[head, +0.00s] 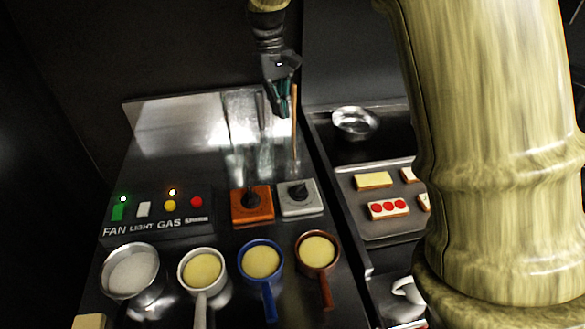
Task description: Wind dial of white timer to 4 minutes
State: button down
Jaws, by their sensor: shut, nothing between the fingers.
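The white timer (301,201) is a light grey-white square block with a dark dial (298,190) on top, at the middle of the counter in the head view. Its scale marks are too small to read. An orange timer (252,209) with a dark dial stands directly to its left. My gripper (283,112) is shut and empty, pointing down above and behind the timers, apart from both.
A panel with FAN, LIGHT, GAS and SPARK controls (158,222) stands to the left. Several pans, one of them blue (261,262), stand in front of the timers. A tray (382,229) with food pieces and a metal bowl (355,122) are to the right. A thin wooden stick (294,135) rises behind the white timer.

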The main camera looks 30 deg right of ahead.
aim_at(299, 190)
jog(key=p+x, duration=0.1)
jog(key=x, duration=0.4)
jog(key=p+x, duration=0.1)
jog(key=x, duration=0.4)
jog(key=w+p+x, duration=0.1)
jog(key=x, duration=0.4)
jog(key=shift+f+p, duration=0.35)
jog(key=shift+f, duration=0.05)
jog(key=s+p, duration=0.1)
jog(key=s+f+p, duration=0.1)
jog(key=s, duration=0.1)
jog(key=shift+s+d+f, duration=0.15)
jog(key=shift+s, duration=0.05)
jog(key=shift+s+d+f, duration=0.1)
jog(key=shift+s, duration=0.55)
jog(key=shift+w+a+p, duration=0.2)
jog(key=shift+a+p, duration=0.25)
jog(key=shift+a, duration=0.35)
